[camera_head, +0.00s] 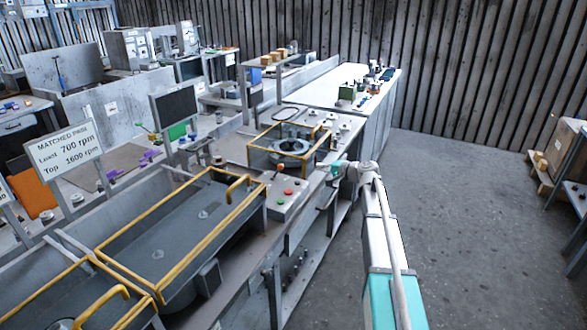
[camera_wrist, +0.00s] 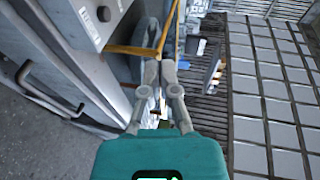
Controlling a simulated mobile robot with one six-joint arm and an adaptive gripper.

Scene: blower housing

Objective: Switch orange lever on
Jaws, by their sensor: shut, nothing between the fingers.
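A grey control box (camera_head: 288,196) stands on the bench's front edge, with a red button, a green button and a small orange-brown knob or lever (camera_head: 281,168) at its far end. I cannot tell whether this is the orange lever or how it is set. My gripper (camera_wrist: 160,62) is shut and empty in the wrist view, its two fingertips together in front of a yellow rail (camera_wrist: 132,50). In the head view my teal wrist is just right of the box; the fingertips are not clear there. In the wrist view a grey panel with a dark round knob (camera_wrist: 103,13) is at upper left.
A yellow-framed guard (camera_head: 262,150) surrounds a round housing (camera_head: 290,146) behind the box. A yellow-railed tray (camera_head: 175,245) lies to the left. A sign (camera_head: 65,150) reads "MATCHED PAIR". A metal handle (camera_wrist: 45,92) sticks out from the bench front. Open floor (camera_head: 450,200) lies right.

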